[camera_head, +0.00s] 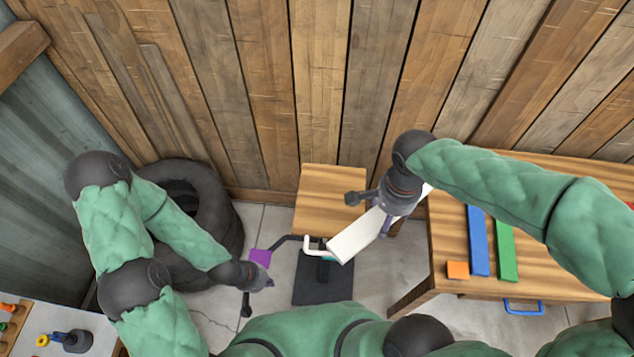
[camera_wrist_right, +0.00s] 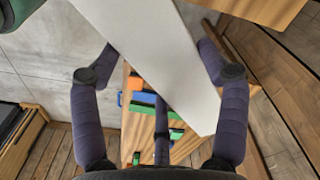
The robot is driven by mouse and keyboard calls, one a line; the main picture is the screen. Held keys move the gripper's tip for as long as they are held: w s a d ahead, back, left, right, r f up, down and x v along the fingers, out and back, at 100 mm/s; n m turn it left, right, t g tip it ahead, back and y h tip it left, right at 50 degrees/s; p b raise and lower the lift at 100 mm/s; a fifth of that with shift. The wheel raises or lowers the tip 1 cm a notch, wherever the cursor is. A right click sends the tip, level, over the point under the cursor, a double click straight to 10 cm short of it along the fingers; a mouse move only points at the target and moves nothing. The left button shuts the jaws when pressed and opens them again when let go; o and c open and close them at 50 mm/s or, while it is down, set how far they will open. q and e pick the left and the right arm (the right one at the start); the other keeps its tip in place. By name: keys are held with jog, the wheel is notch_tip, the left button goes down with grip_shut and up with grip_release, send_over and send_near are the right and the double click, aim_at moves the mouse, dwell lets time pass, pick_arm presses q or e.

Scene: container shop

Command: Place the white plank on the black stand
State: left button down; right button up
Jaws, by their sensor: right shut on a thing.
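The white plank (camera_head: 352,240) is held at a slant in my right gripper (camera_head: 388,208). The plank's near left end hangs over the black stand in the head view. In the right wrist view the plank (camera_wrist_right: 150,50) runs between the gripper's purple fingers. The black stand (camera_head: 322,290) is on the floor at the centre; its upper part is partly covered by the plank, so I cannot tell whether they touch. My left gripper (camera_head: 258,290) is empty, its fingers spread, left of the stand.
A purple square (camera_head: 260,257) and a white hooked bar (camera_head: 312,248) are beside the stand. A wooden table (camera_head: 455,235) at right carries blue, green and orange blocks. A small wooden table (camera_head: 325,190) stands behind. Black tyres (camera_head: 222,215) lie at left.

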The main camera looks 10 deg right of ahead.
jog(key=shift+w+a+f, duration=0.25)
jog(key=shift+w+a, duration=0.5)
jog(key=shift+w, duration=0.25)
jog(key=b, duration=0.1)
send_near(332, 210)
jog(key=s+d+r, duration=0.2)
jog(key=s+d, duration=0.1)
jog(key=f, duration=0.1)
jog(key=w+a+f+b, duration=0.1)
jog(key=f, duration=0.2)
jog(key=shift+w+a, duration=0.35)
jog(key=shift+a, duration=0.05)
jog(key=shift+w+a+f, duration=0.25)
jog(key=shift+w+f, duration=0.1)
jog(key=shift+w+a+f+b, duration=0.25)
jog(key=shift+f+b, duration=0.1)
jog(key=shift+f, duration=0.1)
pick_arm(q)
jog(key=shift+w+a+f+b, duration=0.15)
jog(key=shift+w+f+b, duration=0.05)
jog(key=shift+f, duration=0.65)
jog(key=shift+w+a+f+b, duration=0.1)
jog(key=shift+w+f+b, duration=0.1)
jog(key=shift+f, duration=0.65)
pick_arm(e)
jog(key=shift+f, duration=1.5)
